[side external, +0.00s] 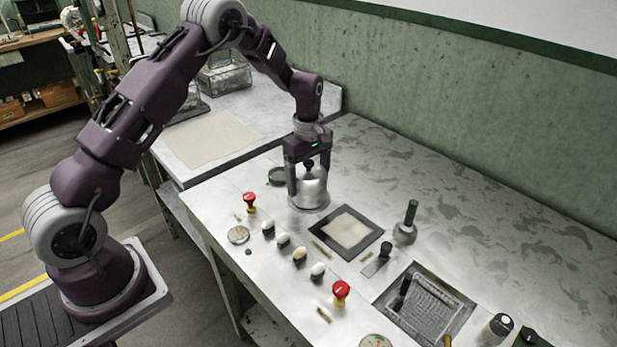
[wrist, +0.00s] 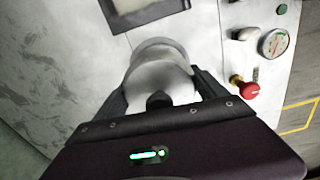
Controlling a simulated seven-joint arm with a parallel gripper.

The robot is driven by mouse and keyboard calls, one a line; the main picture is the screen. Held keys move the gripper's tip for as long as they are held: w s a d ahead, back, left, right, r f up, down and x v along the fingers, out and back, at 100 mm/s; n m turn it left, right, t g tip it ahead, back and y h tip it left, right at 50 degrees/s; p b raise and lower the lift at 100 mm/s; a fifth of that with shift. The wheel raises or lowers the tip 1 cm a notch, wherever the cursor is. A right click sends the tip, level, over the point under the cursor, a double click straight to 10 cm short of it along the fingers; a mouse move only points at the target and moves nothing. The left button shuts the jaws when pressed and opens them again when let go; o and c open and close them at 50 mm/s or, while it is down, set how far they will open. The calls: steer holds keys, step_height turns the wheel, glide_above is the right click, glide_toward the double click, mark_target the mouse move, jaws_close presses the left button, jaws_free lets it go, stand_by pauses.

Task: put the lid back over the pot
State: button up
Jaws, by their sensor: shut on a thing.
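A silver, dome-topped lid (side external: 314,190) with a dark knob (side external: 309,167) is between the fingers of my gripper (side external: 309,187). In the wrist view the pale lid (wrist: 160,75) and its dark knob (wrist: 158,101) show between the two spread fingers of my gripper (wrist: 161,88), which are shut on its sides. A wider metallic round rim (side external: 308,207) shows low around it; it also shows in the wrist view (wrist: 162,42). I take this rim to be the pot's. I cannot tell whether the lid rests on it or hangs just above.
A dark-framed square panel (side external: 374,256) lies just right of the lid. Red knobs (side external: 249,199), (side external: 341,289), a gauge (side external: 238,235) and several small buttons line the front. The back of the metal table is clear.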

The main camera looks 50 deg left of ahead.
mark_target(308, 161)
steer(key=o, duration=1.4)
steer(key=shift+c, duration=0.2)
steer(key=shift+r, duration=3.45)
steer(key=shift+r, duration=0.1)
steer(key=s+d+r+m+t, duration=0.1)
steer(key=s+d+r+m, duration=0.25)
steer(key=s+r, duration=0.35)
steer(key=s+d+r+m+t, duration=0.25)
steer(key=s+r+m, duration=0.2)
steer(key=r, duration=0.55)
steer(key=s+d+m+t, duration=0.2)
steer(key=s+m, duration=0.7)
steer(key=s, duration=1.2)
steer(key=shift+d+r, duration=0.4)
steer(key=shift+d, duration=0.45)
